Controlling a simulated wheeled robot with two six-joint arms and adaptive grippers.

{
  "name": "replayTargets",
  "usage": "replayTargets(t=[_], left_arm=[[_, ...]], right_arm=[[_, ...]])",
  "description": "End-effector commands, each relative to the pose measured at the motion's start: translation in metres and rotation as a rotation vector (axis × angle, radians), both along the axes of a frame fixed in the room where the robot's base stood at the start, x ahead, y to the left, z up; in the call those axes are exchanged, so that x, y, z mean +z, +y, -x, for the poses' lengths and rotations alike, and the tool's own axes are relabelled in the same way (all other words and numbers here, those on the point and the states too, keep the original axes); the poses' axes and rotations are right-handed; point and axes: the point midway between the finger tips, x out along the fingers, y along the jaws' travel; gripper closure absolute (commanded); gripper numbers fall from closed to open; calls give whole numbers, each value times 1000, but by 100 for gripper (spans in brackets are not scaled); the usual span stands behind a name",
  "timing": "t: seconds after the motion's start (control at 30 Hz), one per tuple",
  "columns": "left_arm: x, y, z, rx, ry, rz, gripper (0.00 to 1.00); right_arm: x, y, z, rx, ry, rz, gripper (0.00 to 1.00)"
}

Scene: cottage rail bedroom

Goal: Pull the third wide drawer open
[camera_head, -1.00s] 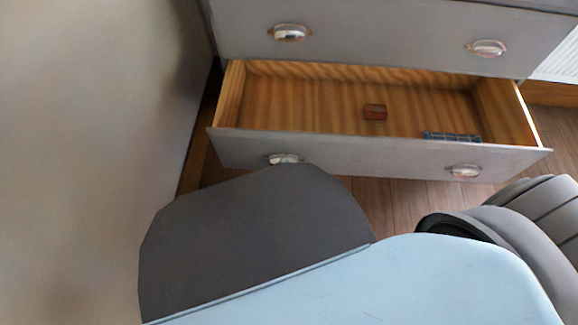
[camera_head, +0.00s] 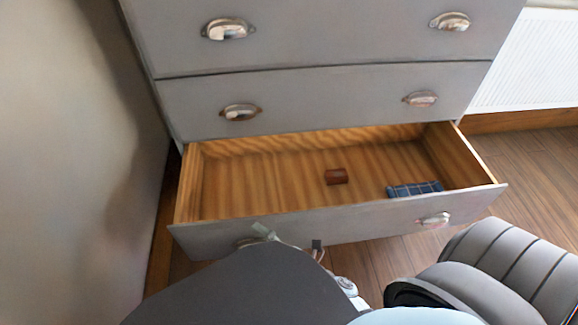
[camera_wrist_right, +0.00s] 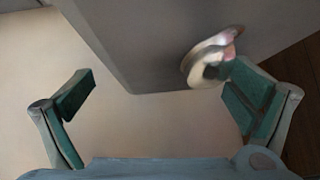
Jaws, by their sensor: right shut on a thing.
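The third wide drawer (camera_head: 340,226) of the grey dresser stands open, its wooden inside showing. Its right cup handle (camera_head: 433,220) is clear. Its left cup handle (camera_wrist_right: 208,62) is mostly hidden in the head view by my right arm, but shows in the right wrist view. My right gripper (camera_head: 292,238) is at the drawer front by this left handle. In the right wrist view its green-padded fingers stand wide apart, with the handle against the right-hand fingertip. My left gripper is not in view.
A small red-brown box (camera_head: 336,176) and a folded blue checked cloth (camera_head: 414,188) lie in the drawer. The closed drawer above (camera_head: 330,100) has two cup handles.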

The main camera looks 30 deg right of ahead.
Motion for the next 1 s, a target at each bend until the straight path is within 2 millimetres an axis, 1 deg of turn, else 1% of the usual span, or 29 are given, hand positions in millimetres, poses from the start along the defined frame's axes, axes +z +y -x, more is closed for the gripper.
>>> replayTargets(t=[0.03,0.17,0.4,0.43,0.47,0.5,0.53,1.0], left_arm=[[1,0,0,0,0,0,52],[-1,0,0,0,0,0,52],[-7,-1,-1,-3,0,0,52],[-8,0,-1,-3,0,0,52],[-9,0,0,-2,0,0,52],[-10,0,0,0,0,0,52],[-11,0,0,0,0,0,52],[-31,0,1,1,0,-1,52]], right_arm=[[11,0,-3,4,-27,0,23],[9,-4,6,3,-24,-1,26],[8,-13,30,4,-24,0,29],[8,-14,33,4,-23,1,33],[7,-15,36,5,-22,1,41],[7,-16,40,6,-22,0,55],[7,-17,43,6,-20,0,62],[1,-34,93,11,-6,-4,62]])
